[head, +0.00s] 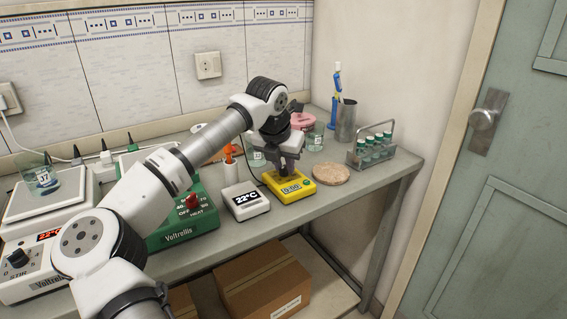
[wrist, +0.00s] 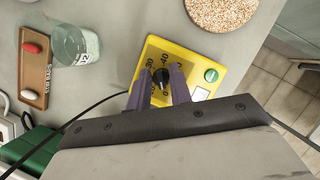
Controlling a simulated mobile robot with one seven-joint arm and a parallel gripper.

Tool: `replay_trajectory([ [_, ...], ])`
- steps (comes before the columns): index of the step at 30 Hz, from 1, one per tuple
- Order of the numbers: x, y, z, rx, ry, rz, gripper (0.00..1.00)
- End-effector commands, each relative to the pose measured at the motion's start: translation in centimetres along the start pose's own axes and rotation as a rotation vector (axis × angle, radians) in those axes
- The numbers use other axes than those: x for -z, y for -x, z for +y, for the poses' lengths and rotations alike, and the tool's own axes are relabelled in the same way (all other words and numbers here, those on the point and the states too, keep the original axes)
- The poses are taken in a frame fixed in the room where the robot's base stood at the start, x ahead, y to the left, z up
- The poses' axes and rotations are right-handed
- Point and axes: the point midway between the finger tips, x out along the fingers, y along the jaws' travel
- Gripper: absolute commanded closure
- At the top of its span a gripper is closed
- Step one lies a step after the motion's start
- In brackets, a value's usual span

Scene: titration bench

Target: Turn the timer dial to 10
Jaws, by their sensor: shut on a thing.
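The yellow timer (head: 288,186) stands on the bench, its small display lit with digits that look like 0:00. In the wrist view the yellow timer (wrist: 150,54) shows a black dial (wrist: 161,77) with numbers around it and a green button (wrist: 211,75). My gripper (wrist: 161,88) reaches down over the timer, its two purple fingers on either side of the dial and shut on it. In the head view my gripper (head: 287,168) hides the dial. Which number the dial points at is too small to tell.
A white 22°C display box (head: 244,200) stands left of the timer, and a round cork mat (head: 331,174) lies to its right. A beaker (wrist: 76,45) stands close by. A green heater (head: 183,220), a vial rack (head: 372,150) and a metal cup (head: 346,121) share the bench.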

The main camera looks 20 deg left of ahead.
Motion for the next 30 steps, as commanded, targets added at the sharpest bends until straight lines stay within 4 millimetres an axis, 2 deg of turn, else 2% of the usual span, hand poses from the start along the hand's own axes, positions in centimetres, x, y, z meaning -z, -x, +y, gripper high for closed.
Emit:
replay_trajectory([
  [8, -0.05, 0.09, 0.07, 0.042, -0.096, 0.000, 1.00],
  [30, -0.17, 0.16, 0.13, 0.272, -0.650, 0.000, 1.00],
])
